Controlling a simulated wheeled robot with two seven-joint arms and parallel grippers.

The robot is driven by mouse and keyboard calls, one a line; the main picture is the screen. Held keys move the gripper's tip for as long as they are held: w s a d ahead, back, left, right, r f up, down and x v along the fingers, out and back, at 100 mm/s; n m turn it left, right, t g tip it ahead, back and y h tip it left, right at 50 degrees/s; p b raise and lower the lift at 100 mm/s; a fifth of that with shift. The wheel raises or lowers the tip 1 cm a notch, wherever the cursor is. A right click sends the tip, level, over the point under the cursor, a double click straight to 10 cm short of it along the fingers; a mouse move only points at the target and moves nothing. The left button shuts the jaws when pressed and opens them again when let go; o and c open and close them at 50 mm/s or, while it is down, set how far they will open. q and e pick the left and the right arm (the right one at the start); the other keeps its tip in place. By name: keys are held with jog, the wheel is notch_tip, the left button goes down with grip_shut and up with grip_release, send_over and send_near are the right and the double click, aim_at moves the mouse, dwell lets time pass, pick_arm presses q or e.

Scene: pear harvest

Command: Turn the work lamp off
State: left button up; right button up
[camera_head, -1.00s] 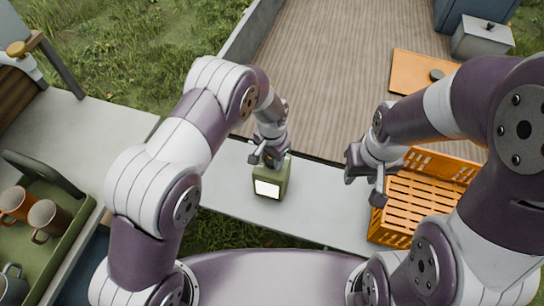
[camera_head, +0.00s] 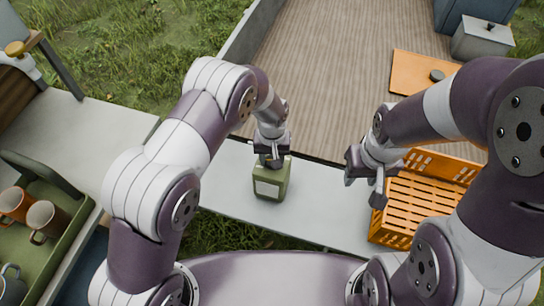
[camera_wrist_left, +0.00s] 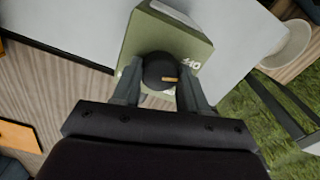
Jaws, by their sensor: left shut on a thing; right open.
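The work lamp (camera_head: 271,184) is a green box on the pale grey bench, with a front panel that is dull and unlit. In the left wrist view the lamp (camera_wrist_left: 135,42) shows its top face, with a dark round knob (camera_wrist_left: 157,66) bearing a tan pointer mark. The pointer points right, towards the white label "OFF" (camera_wrist_left: 191,66). My left gripper (camera_head: 273,158) is above the lamp, its fingers shut on the knob from both sides. My right gripper (camera_head: 364,184) is open and empty, to the right of the lamp and beside the orange crate.
An orange crate (camera_head: 392,235) stands on the bench at the right. A green tray (camera_head: 72,222) with several mugs is at the lower left. A grey box (camera_head: 483,38) and an orange board (camera_head: 412,75) lie on the wooden deck beyond. Bare bench (camera_head: 315,215) shows right of the lamp.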

dwell(0.5)
pick_arm(q)
jog(key=o, duration=1.1)
notch_tip(320, 180, up, 13)
jog(key=shift+f+b, duration=0.1)
jog(key=shift+b, duration=0.45)
